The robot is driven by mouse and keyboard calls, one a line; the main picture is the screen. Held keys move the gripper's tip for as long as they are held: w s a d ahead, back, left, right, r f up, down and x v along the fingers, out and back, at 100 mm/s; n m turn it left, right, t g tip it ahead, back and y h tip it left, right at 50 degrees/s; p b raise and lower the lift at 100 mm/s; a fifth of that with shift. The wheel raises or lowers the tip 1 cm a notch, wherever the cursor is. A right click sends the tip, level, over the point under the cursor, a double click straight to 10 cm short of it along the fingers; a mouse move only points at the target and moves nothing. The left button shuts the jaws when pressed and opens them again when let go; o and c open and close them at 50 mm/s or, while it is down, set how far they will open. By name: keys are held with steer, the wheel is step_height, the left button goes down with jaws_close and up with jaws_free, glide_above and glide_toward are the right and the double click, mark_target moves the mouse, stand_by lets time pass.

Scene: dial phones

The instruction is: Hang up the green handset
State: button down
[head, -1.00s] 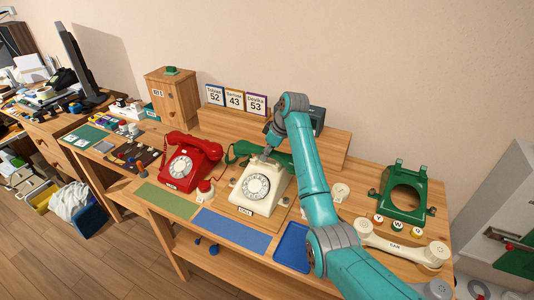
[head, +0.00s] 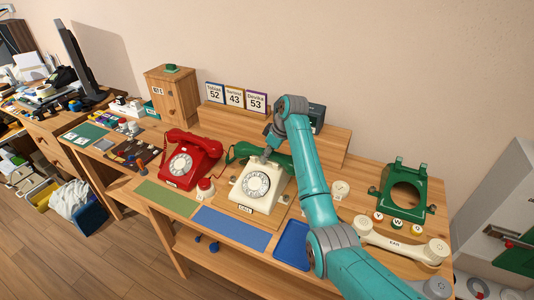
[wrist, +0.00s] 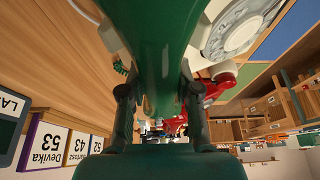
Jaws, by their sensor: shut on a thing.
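The green handset (head: 242,150) lies across the top of the cream dial phone (head: 256,186) in the head view. My gripper (head: 268,148) is shut on the handset's middle. In the wrist view the handset (wrist: 150,60) runs between my two fingers (wrist: 156,95), and the cream phone's dial (wrist: 238,28) shows beyond it. My arm hides part of the handset's right side in the head view. I cannot tell whether the handset rests on the cradle or is just above it.
A red phone (head: 189,160) with its handset on stands close to the left. A green phone housing (head: 404,193) with a round opening and a cream handset (head: 400,243) are at the right. A blue mat (head: 231,228) and blue tray (head: 292,246) lie in front. Number cards (head: 235,98) stand behind.

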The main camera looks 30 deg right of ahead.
steer(key=shift+f, duration=0.25)
steer(key=c, duration=0.7)
jaws_free()
steer(key=shift+c, duration=0.2)
steer(key=shift+v, duration=3.7)
